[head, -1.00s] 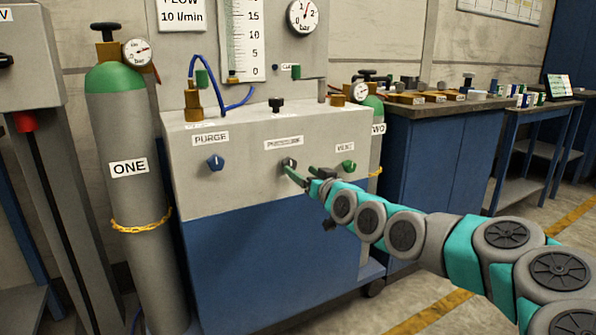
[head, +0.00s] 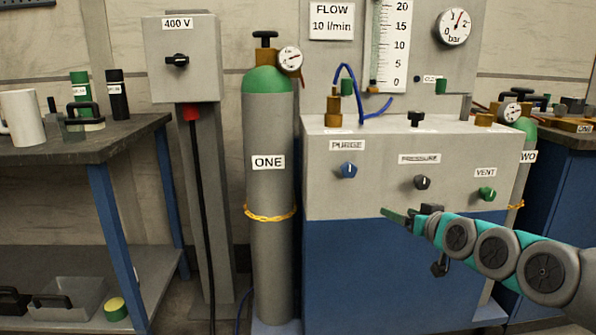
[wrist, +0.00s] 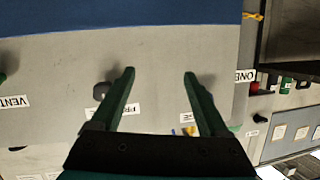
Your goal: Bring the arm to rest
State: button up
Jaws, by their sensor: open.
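My gripper (head: 400,215) is in front of the grey panel of the gas cabinet (head: 390,265), below and left of the black pressure knob (head: 421,182). In the wrist view my gripper (wrist: 160,75) has its two green fingers spread apart with nothing between them. The grey panel lies beyond them. The pressure knob (wrist: 103,91) is just left of the left finger there, apart from it. My arm reaches in from the right edge of the head view.
Cylinder ONE (head: 270,190) stands left of the cabinet, chained. A 400 V box (head: 180,60) and a workbench (head: 70,145) are further left. Another bench (head: 565,185) is at right.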

jog(key=s+a+f+n+g+p, duration=0.1)
jog(key=s+a+f+g, duration=0.45)
jog(key=s, duration=0.35)
jog(key=s+a+f+n+g+p, duration=0.1)
jog(key=s+a+f+g, duration=0.4)
jog(key=s, duration=0.3)
jog(key=s+f+m+g+h, duration=0.1)
jog(key=s+g, duration=0.2)
jog(key=s, duration=0.9)
jog(key=s+a+f+m+g+h+p, duration=0.1)
jog(key=s+f+g, duration=0.1)
jog(key=s, duration=1.1)
jog(key=shift+s+g+h, duration=0.15)
jog(key=shift+g+h, duration=0.25)
jog(key=shift+g, duration=0.15)
jog(key=shift+o, duration=0.4)
